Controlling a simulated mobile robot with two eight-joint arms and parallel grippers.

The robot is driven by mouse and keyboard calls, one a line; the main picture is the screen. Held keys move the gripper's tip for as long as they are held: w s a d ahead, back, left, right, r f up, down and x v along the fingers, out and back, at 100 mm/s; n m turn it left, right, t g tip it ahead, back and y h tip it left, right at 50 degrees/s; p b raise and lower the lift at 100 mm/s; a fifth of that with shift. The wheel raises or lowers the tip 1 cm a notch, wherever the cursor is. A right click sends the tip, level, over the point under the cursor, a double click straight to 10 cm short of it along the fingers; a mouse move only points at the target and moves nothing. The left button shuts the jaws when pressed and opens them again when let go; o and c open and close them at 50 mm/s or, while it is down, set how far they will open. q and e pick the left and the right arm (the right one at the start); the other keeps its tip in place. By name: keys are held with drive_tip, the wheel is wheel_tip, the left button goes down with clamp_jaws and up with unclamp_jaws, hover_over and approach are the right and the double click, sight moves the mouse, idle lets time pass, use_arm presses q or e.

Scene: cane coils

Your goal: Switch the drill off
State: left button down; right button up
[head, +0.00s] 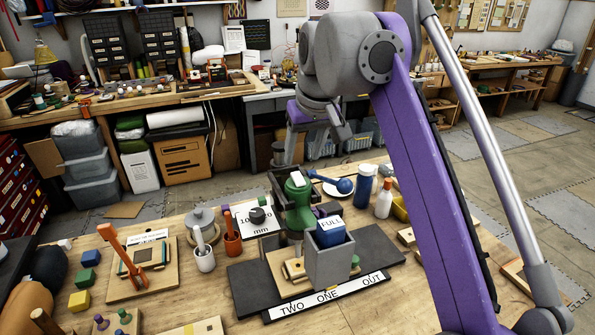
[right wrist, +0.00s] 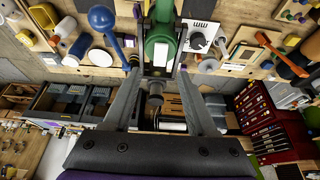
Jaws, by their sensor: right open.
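The drill is a green machine (head: 298,207) standing on a dark base on the wooden table in the head view. Its green body also shows at the top middle of the right wrist view (right wrist: 160,42). A blue ball-ended handle (head: 343,186) sits beside it. I cannot make out the drill's switch. My left gripper is not in view.
A grey box with a blue FULL block (head: 331,231) stands in front of the drill, behind a strip reading TWO ONE OUT (head: 325,297). A black knob on a white mm plate (head: 257,215) is to the left. Bottles (head: 384,198) stand to the right.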

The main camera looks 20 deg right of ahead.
sight(297, 175)
drive_tip(key=b+x, duration=0.1)
drive_tip(key=x, duration=0.5)
drive_tip(key=shift+w+f, duration=0.15)
drive_tip(key=shift+w, duration=0.1)
drive_tip(key=shift+c, duration=0.3)
clamp_jaws()
